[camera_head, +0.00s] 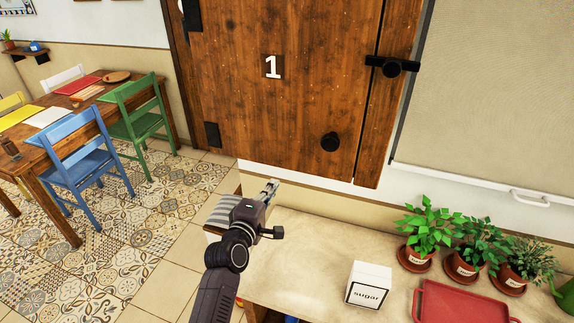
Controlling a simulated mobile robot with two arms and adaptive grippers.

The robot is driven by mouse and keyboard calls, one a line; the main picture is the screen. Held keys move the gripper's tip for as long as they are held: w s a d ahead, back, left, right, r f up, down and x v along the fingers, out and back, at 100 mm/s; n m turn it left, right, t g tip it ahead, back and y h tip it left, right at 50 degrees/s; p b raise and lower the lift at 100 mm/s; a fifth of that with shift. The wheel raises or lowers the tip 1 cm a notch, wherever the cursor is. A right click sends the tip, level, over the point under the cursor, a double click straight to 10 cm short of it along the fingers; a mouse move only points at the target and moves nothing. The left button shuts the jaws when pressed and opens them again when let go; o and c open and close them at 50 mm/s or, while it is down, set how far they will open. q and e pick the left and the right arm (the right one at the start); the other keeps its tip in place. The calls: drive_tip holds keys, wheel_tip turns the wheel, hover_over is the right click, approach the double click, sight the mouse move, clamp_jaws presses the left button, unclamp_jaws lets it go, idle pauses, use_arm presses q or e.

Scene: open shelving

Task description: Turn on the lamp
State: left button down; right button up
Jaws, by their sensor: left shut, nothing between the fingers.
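No lamp shows clearly in the head view. My left gripper (271,187) is shut and empty. It is at the left end of the pale counter (290,240), below the wooden door panel marked 1 (280,110). My right gripper is out of view.
On the counter stand a white sugar box (369,284), a red tray (460,302) and several potted plants (428,230). A grey striped surface (222,212) is partly hidden behind my left gripper. A dining table (50,145) with coloured chairs stands at left.

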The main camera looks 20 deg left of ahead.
use_arm(q)
drive_tip(key=w+f+b, duration=0.1)
drive_tip(key=w+b, duration=0.6)
drive_tip(key=w, duration=0.5)
drive_tip(key=shift+w+d+f, duration=0.2)
drive_tip(key=shift+w+f, duration=0.1)
drive_tip(key=shift+w, duration=0.05)
drive_tip(key=b, duration=0.2)
drive_tip(key=shift+w+f+t+b, duration=0.1)
drive_tip(key=shift+w+t+b, duration=0.2)
drive_tip(key=shift+t+b, duration=0.1)
drive_tip(key=shift+s, duration=0.1)
